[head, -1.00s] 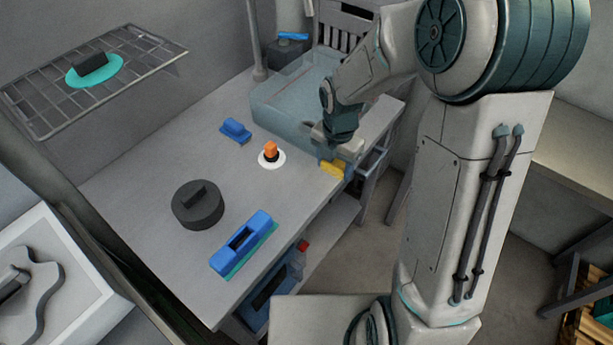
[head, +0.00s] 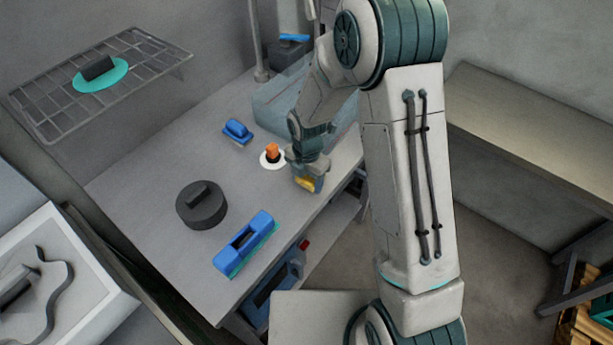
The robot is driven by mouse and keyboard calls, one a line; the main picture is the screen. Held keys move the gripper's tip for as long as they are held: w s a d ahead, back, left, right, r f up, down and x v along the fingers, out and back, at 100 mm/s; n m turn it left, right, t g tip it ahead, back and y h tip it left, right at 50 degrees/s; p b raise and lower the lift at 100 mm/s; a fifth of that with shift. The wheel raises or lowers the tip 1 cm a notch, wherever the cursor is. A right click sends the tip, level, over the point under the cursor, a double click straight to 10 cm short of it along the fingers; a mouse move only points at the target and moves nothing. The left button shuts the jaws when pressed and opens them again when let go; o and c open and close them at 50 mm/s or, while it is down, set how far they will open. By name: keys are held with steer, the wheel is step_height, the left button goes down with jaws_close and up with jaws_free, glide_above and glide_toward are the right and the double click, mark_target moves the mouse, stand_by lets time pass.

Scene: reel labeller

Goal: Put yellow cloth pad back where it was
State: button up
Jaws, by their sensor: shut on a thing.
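The yellow cloth pad (head: 305,184) shows in the head view under my gripper (head: 308,178), near the right front edge of the grey table (head: 250,195). My gripper is shut on the pad, with a blue part showing beside it. The arm hides part of the pad, and I cannot tell whether it touches the table top.
An orange-topped piece on a white disc (head: 271,155) stands close left of my gripper. A blue block (head: 238,131), a dark round weight (head: 201,205) and a blue handled tool (head: 245,243) lie further left. A wire shelf (head: 150,65) hangs at upper left.

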steer(key=shift+f, duration=0.1)
steer(key=shift+f+b, duration=0.4)
steer(key=shift+b, duration=0.05)
